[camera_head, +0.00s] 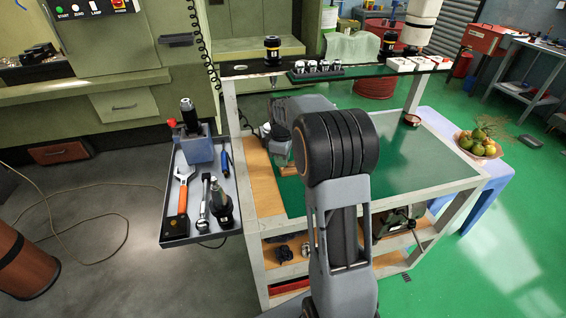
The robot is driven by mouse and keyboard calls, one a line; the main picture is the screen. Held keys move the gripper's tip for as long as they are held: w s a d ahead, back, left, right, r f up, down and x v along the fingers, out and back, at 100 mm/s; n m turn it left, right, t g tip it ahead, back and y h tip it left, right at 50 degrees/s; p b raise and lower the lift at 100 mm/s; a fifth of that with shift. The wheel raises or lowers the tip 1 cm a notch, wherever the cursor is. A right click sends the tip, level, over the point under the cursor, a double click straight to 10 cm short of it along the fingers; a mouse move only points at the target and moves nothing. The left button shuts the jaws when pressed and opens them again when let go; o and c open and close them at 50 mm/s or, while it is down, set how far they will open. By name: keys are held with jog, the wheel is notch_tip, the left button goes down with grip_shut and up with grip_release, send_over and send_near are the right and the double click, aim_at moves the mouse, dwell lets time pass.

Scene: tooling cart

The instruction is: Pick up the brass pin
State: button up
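A small copper-brown piece (288,171) lies at the mat's left side, partly behind my arm. It may be the brass pin, but it is too small and too covered to be sure. My arm rises in the middle of the view and reaches over the cart. Its grey wrist end (281,118) is above the mat's left part, close to the brown piece. The fingers are not clear, so I cannot tell whether they are open or shut.
A side tray (172,232) at left holds a wrench (182,190), tool holders and a blue-grey block (199,149). A dark raised shelf (355,70) with tool holders runs along the cart's back. A fruit bowl (479,145) sits on a stool.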

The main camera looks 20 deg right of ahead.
grip_shut()
jog(key=shift+r, duration=0.5)
notch_tip(320, 180, up, 2)
jog(key=shift+r, duration=0.25)
jog(key=s+d+r+b, duration=0.1)
jog(key=s+r, duration=0.8)
jog(key=s, duration=0.5)
jog(key=shift+r, duration=0.25)
